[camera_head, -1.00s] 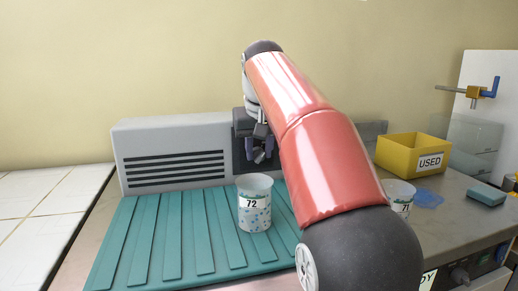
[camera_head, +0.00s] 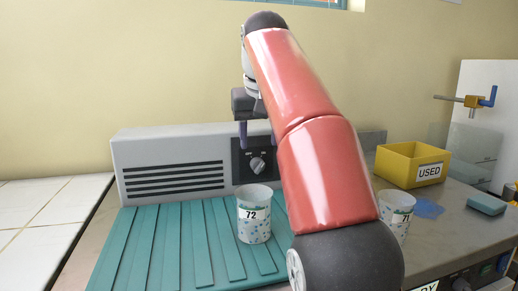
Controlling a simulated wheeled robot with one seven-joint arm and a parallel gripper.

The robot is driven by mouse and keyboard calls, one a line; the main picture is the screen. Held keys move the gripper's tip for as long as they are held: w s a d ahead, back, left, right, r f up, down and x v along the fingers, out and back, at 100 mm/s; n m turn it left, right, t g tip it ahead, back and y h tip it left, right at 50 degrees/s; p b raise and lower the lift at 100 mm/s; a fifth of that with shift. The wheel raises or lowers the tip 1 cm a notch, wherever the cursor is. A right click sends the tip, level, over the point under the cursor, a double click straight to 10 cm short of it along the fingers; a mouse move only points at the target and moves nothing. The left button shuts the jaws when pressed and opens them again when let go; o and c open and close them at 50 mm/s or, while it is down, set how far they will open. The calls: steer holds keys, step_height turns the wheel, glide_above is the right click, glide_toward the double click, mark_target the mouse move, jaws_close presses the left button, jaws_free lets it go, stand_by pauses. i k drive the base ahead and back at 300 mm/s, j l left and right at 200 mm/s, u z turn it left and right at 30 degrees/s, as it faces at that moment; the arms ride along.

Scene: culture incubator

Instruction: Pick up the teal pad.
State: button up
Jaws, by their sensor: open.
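The teal pad (camera_head: 487,205) lies flat on the counter at the far right, a small block with rounded corners in front of the yellow bin. My gripper (camera_head: 257,136) is open and empty, pointing down in front of the incubator's control panel, well to the left of the pad. One finger shows clearly; my red arm partly hides the other side.
A cup marked 72 (camera_head: 254,222) stands on the ribbed teal platform (camera_head: 150,250). Another cup marked 71 (camera_head: 398,213) stands right of my arm, beside a thin blue sheet (camera_head: 428,208). A yellow USED bin (camera_head: 405,165) and a clamp stand (camera_head: 480,100) are at right.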

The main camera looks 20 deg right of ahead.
mark_target(491, 206)
steer(key=k, duration=1)
